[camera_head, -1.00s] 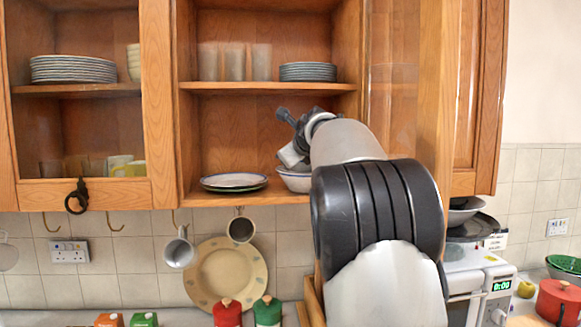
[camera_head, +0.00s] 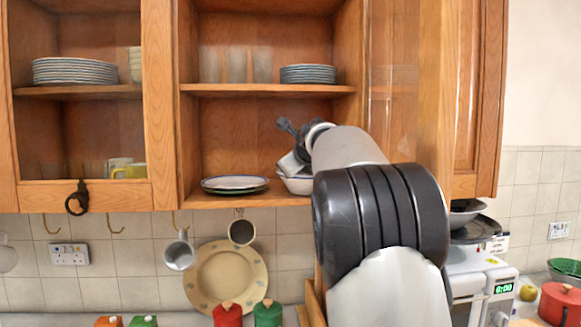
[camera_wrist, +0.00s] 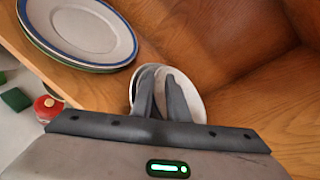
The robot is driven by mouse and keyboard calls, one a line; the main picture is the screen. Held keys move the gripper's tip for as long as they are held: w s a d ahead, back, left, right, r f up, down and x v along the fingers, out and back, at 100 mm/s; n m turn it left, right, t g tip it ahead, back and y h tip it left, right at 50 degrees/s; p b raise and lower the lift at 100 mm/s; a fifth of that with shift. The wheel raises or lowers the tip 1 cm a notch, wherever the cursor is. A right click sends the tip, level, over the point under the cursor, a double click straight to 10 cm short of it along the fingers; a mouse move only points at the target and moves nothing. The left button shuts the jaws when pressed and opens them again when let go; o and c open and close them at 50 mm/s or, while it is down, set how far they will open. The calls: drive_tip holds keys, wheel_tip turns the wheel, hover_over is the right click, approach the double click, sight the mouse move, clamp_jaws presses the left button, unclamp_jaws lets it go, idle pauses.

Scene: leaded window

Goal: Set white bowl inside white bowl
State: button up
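A white bowl (camera_head: 297,185) rests on the lower cabinet shelf, partly hidden by my arm. My gripper (camera_wrist: 160,76) is just above it, with its two dark fingers close together on the wall of a second white bowl. This held bowl (camera_head: 291,163) shows in the head view as a tilted pale shape over the resting bowl. In the wrist view, white rims (camera_wrist: 190,92) show around and behind the fingers. The two bowls overlap there, and I cannot tell whether they touch.
Stacked plates with blue rims (camera_head: 234,183) lie on the shelf close left of the bowls. The cabinet's upper shelf (camera_head: 268,89) holds glasses and more plates. Mugs hang below the cabinet.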

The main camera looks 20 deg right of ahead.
drive_tip(key=shift+f, duration=0.55)
drive_tip(key=shift+r, duration=0.25)
drive_tip(key=shift+d+r+p, duration=0.1)
drive_tip(key=shift+r+p, duration=0.35)
drive_tip(key=shift+r, duration=0.1)
drive_tip(key=b+v, duration=0.2)
drive_tip(key=v, duration=0.9)
drive_tip(key=shift+s+r, duration=0.3)
drive_tip(key=shift+s, duration=0.05)
